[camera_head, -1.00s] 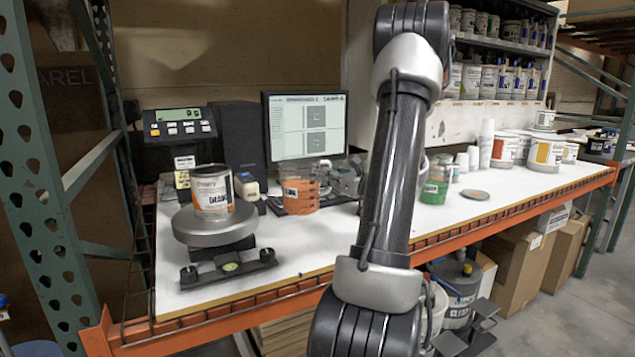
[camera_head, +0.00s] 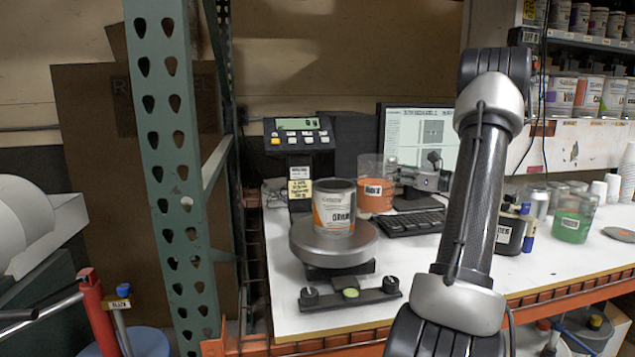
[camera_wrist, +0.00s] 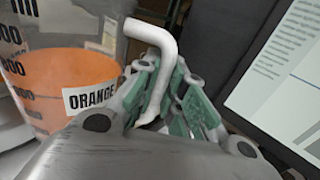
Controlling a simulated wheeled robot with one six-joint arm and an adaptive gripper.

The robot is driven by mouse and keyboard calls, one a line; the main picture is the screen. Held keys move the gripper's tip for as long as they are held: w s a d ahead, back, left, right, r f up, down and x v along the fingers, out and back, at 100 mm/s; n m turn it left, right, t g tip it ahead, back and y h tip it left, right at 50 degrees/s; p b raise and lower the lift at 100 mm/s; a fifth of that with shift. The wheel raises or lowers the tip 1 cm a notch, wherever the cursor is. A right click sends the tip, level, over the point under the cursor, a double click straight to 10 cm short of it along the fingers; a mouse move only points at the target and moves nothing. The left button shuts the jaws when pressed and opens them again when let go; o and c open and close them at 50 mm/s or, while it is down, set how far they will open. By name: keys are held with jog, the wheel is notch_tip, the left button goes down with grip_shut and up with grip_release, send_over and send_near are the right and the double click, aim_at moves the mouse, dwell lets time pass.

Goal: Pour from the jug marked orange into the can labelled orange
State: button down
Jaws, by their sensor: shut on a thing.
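Whether the jug's base touches the bench cannot be told. The can (camera_head: 335,207), grey with an orange band and a partly readable label starting "ORAN", sits on the round scale plate (camera_head: 340,254).
The scale display (camera_head: 298,130) stands behind the plate. A monitor (camera_head: 415,130) and keyboard (camera_head: 410,222) are behind and right. A green-filled jug (camera_head: 572,222) and dark bottles (camera_head: 512,228) stand right of my arm. A green rack post (camera_head: 175,170) rises at left.

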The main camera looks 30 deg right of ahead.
jog(key=shift+w+a+y, duration=0.25)
jog(key=shift+w+y, duration=0.05)
jog(key=shift+w, duration=0.35)
jog(key=shift+r, duration=0.1)
jog(key=a+r+n, duration=0.1)
jog(key=r+n, duration=0.1)
jog(key=a+r+n, duration=0.1)
jog(key=r, duration=0.1)
jog(key=s+a+r+n+h, duration=0.1)
jog(key=a+r+n, duration=0.1)
jog(key=r, duration=0.1)
jog(key=shift+s+n+g, duration=0.1)
jog(key=shift+n+g, duration=0.2)
jog(key=shift+g, duration=0.1)
jog(key=r, duration=0.1)
jog(key=a+r+n, duration=0.1)
jog(key=r, duration=0.1)
jog(key=a+r+n, duration=0.1)
jog(key=shift+s+a+r+h, duration=0.1)
jog(key=shift+s+r+h, duration=0.05)
jog(key=shift+s+h, duration=0.2)
